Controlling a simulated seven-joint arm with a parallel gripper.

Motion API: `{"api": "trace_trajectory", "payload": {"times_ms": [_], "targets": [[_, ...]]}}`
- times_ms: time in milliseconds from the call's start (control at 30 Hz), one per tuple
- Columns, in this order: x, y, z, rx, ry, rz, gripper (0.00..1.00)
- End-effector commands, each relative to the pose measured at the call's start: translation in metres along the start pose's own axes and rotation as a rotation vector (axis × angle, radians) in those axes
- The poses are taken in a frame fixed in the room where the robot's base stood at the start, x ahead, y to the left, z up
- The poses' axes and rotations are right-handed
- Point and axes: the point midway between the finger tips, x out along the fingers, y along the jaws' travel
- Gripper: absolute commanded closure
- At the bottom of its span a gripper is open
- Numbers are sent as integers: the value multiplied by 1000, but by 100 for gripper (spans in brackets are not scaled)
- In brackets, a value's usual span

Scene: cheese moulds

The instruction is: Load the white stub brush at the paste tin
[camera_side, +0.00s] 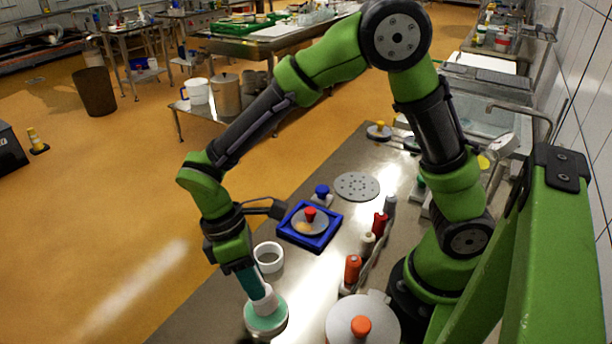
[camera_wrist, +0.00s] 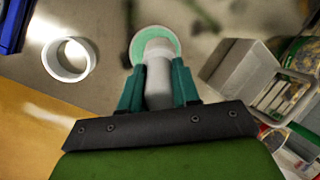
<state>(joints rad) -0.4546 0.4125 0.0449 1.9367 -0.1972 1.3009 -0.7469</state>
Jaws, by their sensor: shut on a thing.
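My gripper (camera_side: 254,287) is shut on the white stub brush (camera_side: 265,299), which points down at the near end of the steel bench. The paste tin (camera_side: 268,325), a round white tin with mint-green paste, is directly below the brush. In the wrist view, the teal fingers (camera_wrist: 157,88) close on both sides of the white brush (camera_wrist: 158,72). Its far end overlaps the green face of the tin (camera_wrist: 168,32). The brush's lower end is over or on the paste; I cannot tell whether it touches.
A white ring (camera_side: 268,257) stands close behind the tin. Beyond it is a blue square frame (camera_side: 327,233) holding a red-knobbed disc. A row of handled tools (camera_side: 352,268) stands to the right. A disc with an orange knob (camera_side: 345,312) lies at front right.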

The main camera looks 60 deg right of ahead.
Motion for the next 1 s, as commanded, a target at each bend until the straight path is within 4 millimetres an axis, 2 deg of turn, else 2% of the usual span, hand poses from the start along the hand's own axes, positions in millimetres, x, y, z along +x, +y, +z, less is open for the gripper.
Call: {"api": "trace_trajectory", "payload": {"times_ms": [1000], "targets": [[10,2,-2,0,0,0,100]]}}
